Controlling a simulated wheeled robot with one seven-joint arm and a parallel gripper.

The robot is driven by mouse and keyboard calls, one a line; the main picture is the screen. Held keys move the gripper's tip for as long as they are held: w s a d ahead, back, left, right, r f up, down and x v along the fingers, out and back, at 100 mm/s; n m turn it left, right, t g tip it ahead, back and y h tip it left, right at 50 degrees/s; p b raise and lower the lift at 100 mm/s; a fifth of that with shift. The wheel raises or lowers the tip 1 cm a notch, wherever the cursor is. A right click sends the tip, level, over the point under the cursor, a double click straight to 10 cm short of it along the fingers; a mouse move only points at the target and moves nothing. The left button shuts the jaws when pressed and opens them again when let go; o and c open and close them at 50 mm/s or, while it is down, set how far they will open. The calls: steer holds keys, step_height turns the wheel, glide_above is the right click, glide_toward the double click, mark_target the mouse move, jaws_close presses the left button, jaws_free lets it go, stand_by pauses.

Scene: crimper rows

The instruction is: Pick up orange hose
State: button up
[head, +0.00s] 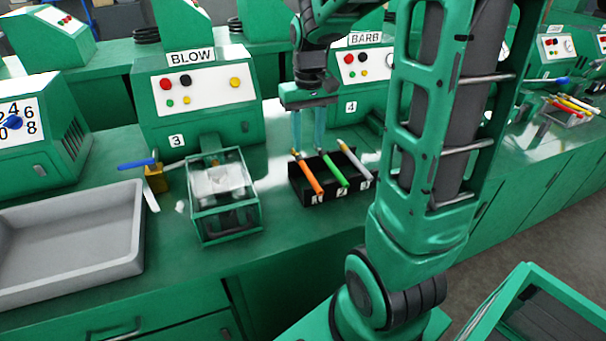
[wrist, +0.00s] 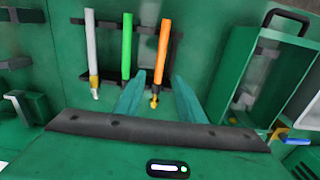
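The orange hose (head: 311,177) lies tilted in the first slot of a black rack (head: 304,200), at its left in the head view. In the wrist view the orange hose (wrist: 163,42) is the rightmost of three, its brass-coloured end toward me. My gripper (head: 308,147) points down at the back of the rack. In the wrist view my gripper (wrist: 158,76) is open, with one finger on each side of the orange hose's brass end. I cannot tell whether the fingers are level with the hose or above it.
A green hose (head: 333,171) and a grey hose (head: 354,159) lie beside it in the rack. A clear-walled green box (head: 225,225) stands left of the rack, a grey tray (head: 70,245) further left. The BLOW machine (head: 203,110) and BARB machine (head: 365,65) stand behind.

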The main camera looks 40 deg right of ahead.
mark_target(307, 170)
steer(key=shift+s+f, duration=0.1)
steer(key=shift+f, duration=4.3)
jaws_close()
